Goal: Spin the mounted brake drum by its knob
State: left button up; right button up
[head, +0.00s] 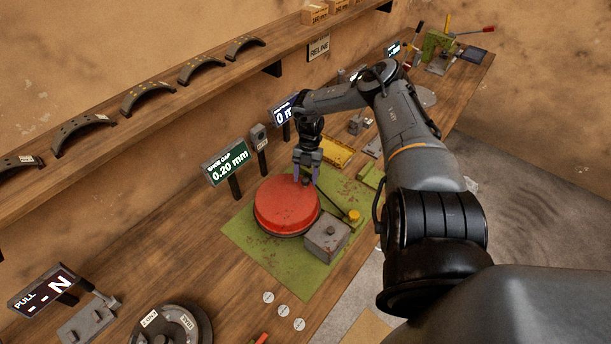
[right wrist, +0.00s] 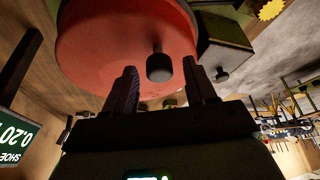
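The red brake drum (head: 285,208) lies flat on a green mat on the bench and also fills the top of the right wrist view (right wrist: 100,45). Its dark knob (right wrist: 159,67) stands out from the red face, near the rim, in the right wrist view. My right gripper (head: 306,174) is over the drum's far edge in the head view. In the right wrist view its two fingers (right wrist: 161,88) are apart, with the knob in line with the gap, around or just beyond the tips. Nothing is gripped. The knob is hidden in the head view. My left gripper is out of view.
A grey box (head: 326,238) with a small knob on top stands close to the drum on the green mat (head: 262,257). A display reading 0.20 mm (head: 227,163) stands behind. Another drum (head: 172,328) lies at front left. A shelf with brake shoes (head: 145,98) runs above.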

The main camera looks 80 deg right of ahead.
jog(key=shift+r, duration=0.1)
jog(key=shift+d+r, duration=0.2)
jog(key=shift+r, duration=0.25)
jog(key=b+v, duration=0.1)
jog(key=v, duration=0.8)
jog(key=shift+d+r, duration=0.15)
jog(key=shift+r, duration=0.15)
